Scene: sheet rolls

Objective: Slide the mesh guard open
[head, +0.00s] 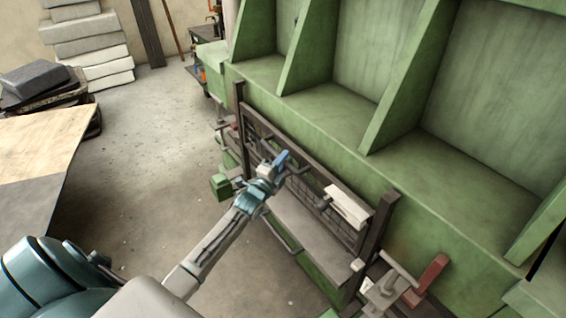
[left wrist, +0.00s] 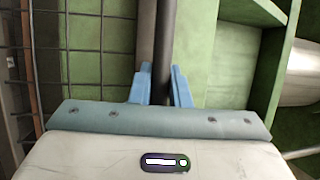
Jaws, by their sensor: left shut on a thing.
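The mesh guard (head: 318,180) is a dark-framed wire panel on the front of the green machine, between two dark uprights. Its wire grid (left wrist: 88,45) fills the left of the left wrist view. My left gripper (head: 281,161) is at the guard's front, near its left-middle part. Its blue fingers (left wrist: 160,88) are shut around a dark round handle bar (left wrist: 164,40), which runs upward between them in the left wrist view. The arm and gripper hide part of the guard. My right gripper is not in view.
The green machine (head: 300,85) has tall ribs behind the guard. A pale box (head: 347,204) sits at the guard's right part. A grey flat bed (head: 310,230) lies below. A red lever (head: 433,272) stands at lower right.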

